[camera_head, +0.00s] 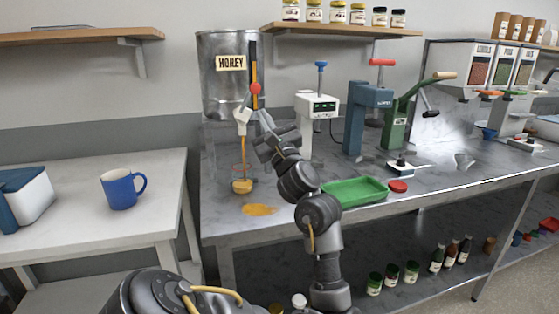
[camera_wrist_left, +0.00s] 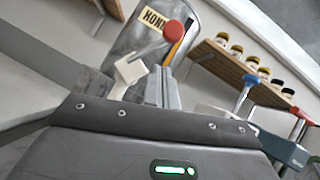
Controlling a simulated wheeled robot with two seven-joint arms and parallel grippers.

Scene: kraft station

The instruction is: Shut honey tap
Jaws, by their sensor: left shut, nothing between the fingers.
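The metal honey tank (camera_head: 222,85) stands against the wall with a HONEY label. Its pale tap (camera_head: 242,120) has a lever with a red knob (camera_head: 255,88) standing up. A stream of honey (camera_head: 244,150) runs from the tap down to a honey-coloured mass (camera_head: 242,187) below. A honey puddle (camera_head: 259,210) lies on the counter. My left gripper (camera_head: 264,118) is shut and empty, just right of the tap. In the left wrist view its fingers (camera_wrist_left: 167,88) are beside the tap (camera_wrist_left: 130,72), below the red knob (camera_wrist_left: 173,30); contact cannot be told. My right gripper is out of view.
A green tray (camera_head: 355,191) and a red lid (camera_head: 397,186) lie on the steel counter right of my arm. A white machine (camera_head: 318,112) and a blue press (camera_head: 368,118) stand right of the tank. A blue mug (camera_head: 120,189) is on the left table.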

